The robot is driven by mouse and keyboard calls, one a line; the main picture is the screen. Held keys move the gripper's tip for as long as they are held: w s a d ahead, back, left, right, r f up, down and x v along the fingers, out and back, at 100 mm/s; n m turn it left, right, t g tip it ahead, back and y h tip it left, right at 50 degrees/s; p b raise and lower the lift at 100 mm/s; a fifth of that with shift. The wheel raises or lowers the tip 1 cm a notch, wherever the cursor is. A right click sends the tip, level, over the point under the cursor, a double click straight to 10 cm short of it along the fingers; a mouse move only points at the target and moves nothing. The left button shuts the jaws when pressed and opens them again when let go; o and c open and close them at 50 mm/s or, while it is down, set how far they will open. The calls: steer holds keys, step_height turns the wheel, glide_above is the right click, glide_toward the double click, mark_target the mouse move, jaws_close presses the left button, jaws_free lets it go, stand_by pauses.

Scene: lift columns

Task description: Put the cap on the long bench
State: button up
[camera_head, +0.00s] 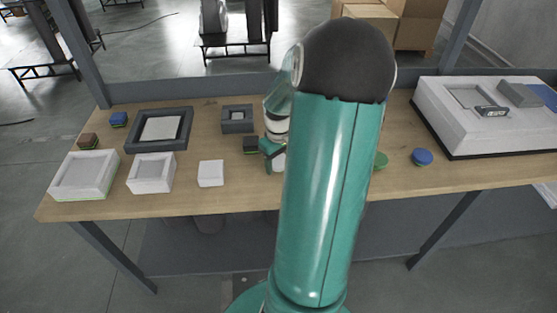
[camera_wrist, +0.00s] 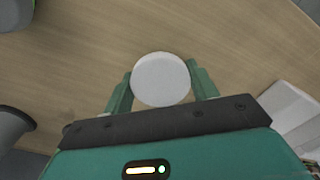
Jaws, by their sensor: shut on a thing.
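A round white cap (camera_wrist: 160,79) lies between the two green fingers of my gripper (camera_wrist: 160,86) in the wrist view. My gripper is shut on it, with a finger at each side. In the head view my gripper (camera_head: 272,155) is over the middle of the long wooden bench (camera_head: 420,183), left of my upper arm. A pale bit of the cap (camera_head: 280,162) shows there, and my arm hides the rest. The bench top (camera_wrist: 100,50) fills the background of the wrist view. I cannot tell whether the cap touches the wood.
White trays (camera_head: 84,175) and a white block (camera_head: 210,173) stand left on the bench, with dark frames (camera_head: 182,140) behind. A blue disc (camera_head: 421,157) and a green disc (camera_head: 381,160) lie right of my arm. A large white case (camera_head: 460,135) fills the right end.

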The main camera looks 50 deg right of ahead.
mark_target(278, 161)
steer(key=o, duration=1.1)
steer(key=shift+c, duration=0.2)
step_height(278, 161, up, 12)
steer(key=shift+r, duration=0.15)
steer(key=w+a+r+n+t+h, duration=0.1)
steer(key=w+a+r, duration=0.15)
steer(key=a, duration=0.65)
steer(key=w+a+r+t+h, duration=0.15)
steer(key=a+r, duration=0.25)
steer(key=a, duration=0.5)
steer(key=s+a+r+t+y, duration=0.1)
steer(key=s+a, duration=0.2)
steer(key=a, duration=0.6)
steer(key=s+a+r+n+t+y, duration=0.1)
steer(key=s+a+t, duration=0.1)
steer(key=a, duration=0.7)
steer(key=shift+s+r+n, duration=0.3)
steer(key=shift+s, duration=0.55)
steer(key=shift+y, duration=0.25)
